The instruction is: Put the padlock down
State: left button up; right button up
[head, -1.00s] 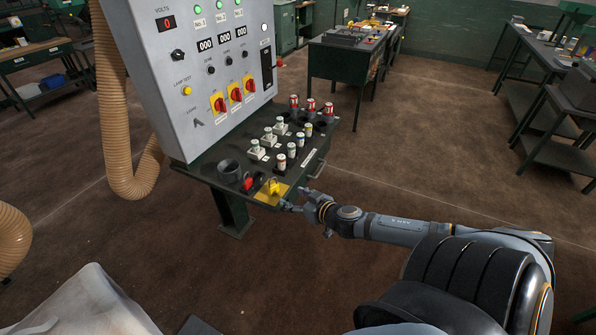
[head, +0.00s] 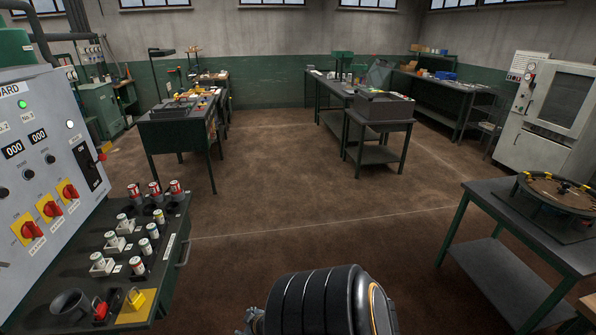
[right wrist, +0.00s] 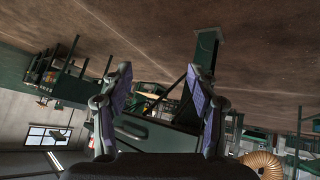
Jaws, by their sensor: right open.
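A yellow padlock (head: 135,297) sits on a yellow patch (head: 137,311) at the front right corner of the dark green shelf under the control panel. A red padlock-like item (head: 100,308) is just left of it. My right gripper (right wrist: 160,88) is open in the right wrist view, with nothing between its two fingers. In the head view only a small grey part by my right arm shows at the bottom, right of the shelf, and its fingertips cannot be made out. My left gripper is not in view.
The shelf (head: 62,243) also carries a dark cup (head: 70,305), several white and red-topped pieces, and a drawer handle on its right side. The grey control panel (head: 40,170) rises behind. Open floor (head: 300,215) lies to the right, with a table (head: 540,240) at far right.

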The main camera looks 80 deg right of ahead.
jog(key=s+a+f+g+y, duration=0.1)
jog(key=s+a+f+g, duration=0.1)
jog(key=s+a+f, duration=0.35)
jog(key=s+a+f+g, duration=0.2)
jog(key=s+a+f, duration=0.1)
jog(key=s+f, duration=0.5)
jog(key=s+a+f+n+g+y, duration=0.1)
jog(key=s+a+f+g+y, duration=0.1)
jog(key=s+a+f, duration=0.4)
jog(key=s+a, duration=0.4)
jog(key=a, duration=0.3)
jog(key=shift+n, duration=0.4)
jog(key=shift+s+d, duration=0.1)
